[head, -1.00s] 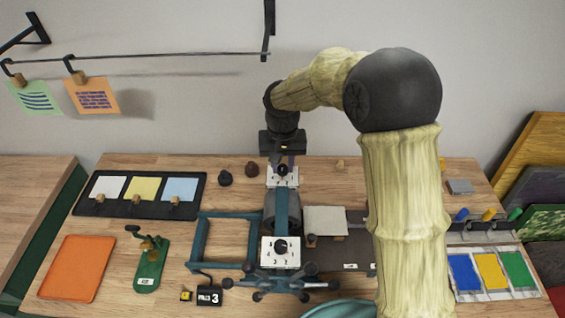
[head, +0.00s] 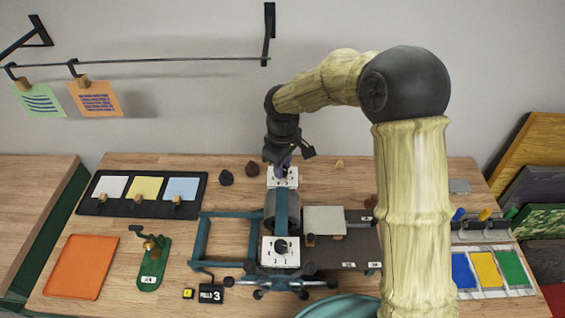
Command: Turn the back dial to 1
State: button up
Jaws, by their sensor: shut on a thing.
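The back dial has a white square plate (head: 291,181) with dark marks, on the far end of the blue-grey press. My gripper (head: 281,170) points down over this plate and is shut on the back dial's knob, which the fingers hide. I cannot read where the back dial points. The front dial (head: 281,246) has a similar white plate with a black round knob, on the near end of the press. A small black sign (head: 211,294) with the number 3 stands at the front left of the press.
A green stapler-like tool (head: 152,263) and an orange tray (head: 79,267) lie on the left. A black tray with white, yellow and blue cards (head: 143,190) is behind them. Ink pads (head: 490,270) lie at right.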

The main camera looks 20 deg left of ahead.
jog(key=n+p, duration=0.1)
jog(key=n, duration=0.4)
jog(key=shift+r, duration=0.1)
dwell(0.3)
jog(key=o, duration=1)
notch_tip(320, 180, up, 17)
jog(key=b, duration=0.2)
jog(key=shift+r+b, duration=0.15)
jog(key=shift+b, duration=0.2)
